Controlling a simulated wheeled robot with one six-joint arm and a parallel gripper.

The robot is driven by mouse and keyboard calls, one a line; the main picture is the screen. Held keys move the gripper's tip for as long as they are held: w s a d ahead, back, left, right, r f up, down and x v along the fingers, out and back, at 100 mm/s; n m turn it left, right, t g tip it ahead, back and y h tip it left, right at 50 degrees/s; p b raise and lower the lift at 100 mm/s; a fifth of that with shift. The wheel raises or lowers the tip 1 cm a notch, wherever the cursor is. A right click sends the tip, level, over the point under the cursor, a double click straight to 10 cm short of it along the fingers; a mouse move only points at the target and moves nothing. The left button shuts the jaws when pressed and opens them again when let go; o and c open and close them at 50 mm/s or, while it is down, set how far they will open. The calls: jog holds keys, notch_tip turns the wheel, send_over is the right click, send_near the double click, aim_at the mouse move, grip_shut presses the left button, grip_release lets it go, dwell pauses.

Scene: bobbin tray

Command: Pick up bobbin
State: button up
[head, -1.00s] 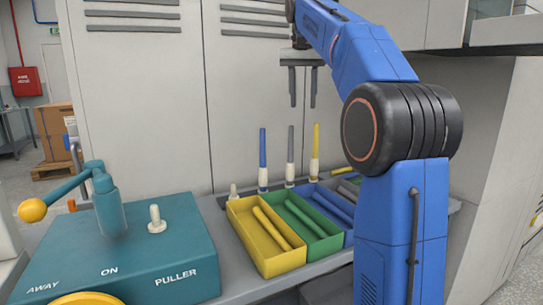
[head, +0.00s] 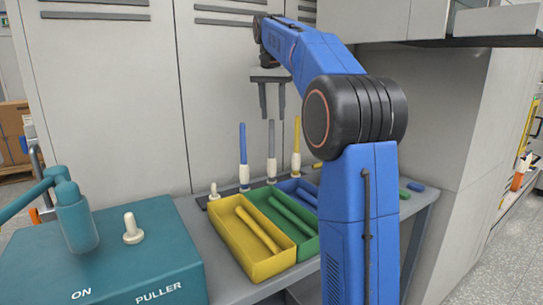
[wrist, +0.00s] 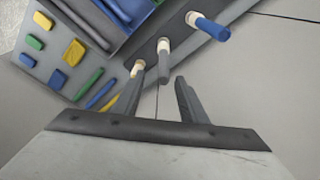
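Three slim bobbins stand upright on cream pegs in a row behind the trays: a blue bobbin (head: 243,145), a grey bobbin (head: 272,140) and a yellow bobbin (head: 296,132). My gripper (head: 272,117) is open and empty, above the row, with its fingers pointing down near the grey and yellow tops. In the wrist view, my two fingers (wrist: 158,98) are apart. The grey bobbin (wrist: 164,65) shows beyond the gap between them, and the blue bobbin (wrist: 212,28) is at upper right. The yellow bobbin is mostly hidden behind the left finger.
A yellow tray (head: 264,270), a green tray (head: 308,249) and a blue tray hold bars in front of the row. A bare cream peg (head: 213,191) stands left of it. A teal machine (head: 165,240) is at lower left. Cabinet doors rise close behind the row.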

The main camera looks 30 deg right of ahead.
aim_at(272, 133)
jog(key=f, duration=0.3)
jog(key=shift+w+d+f, duration=0.1)
jog(key=shift+w+d, duration=0.05)
jog(key=shift+d, duration=0.05)
jog(key=shift+w+d+f, duration=0.1)
jog(key=shift+w+f, duration=0.1)
jog(key=shift+f, duration=0.65)
jog(key=shift+w+d+f, duration=0.1)
jog(key=shift+w+f, duration=0.15)
jog(key=shift+f, duration=0.55)
jog(key=shift+w+f, duration=0.2)
jog(key=shift+f, duration=0.65)
grip_shut()
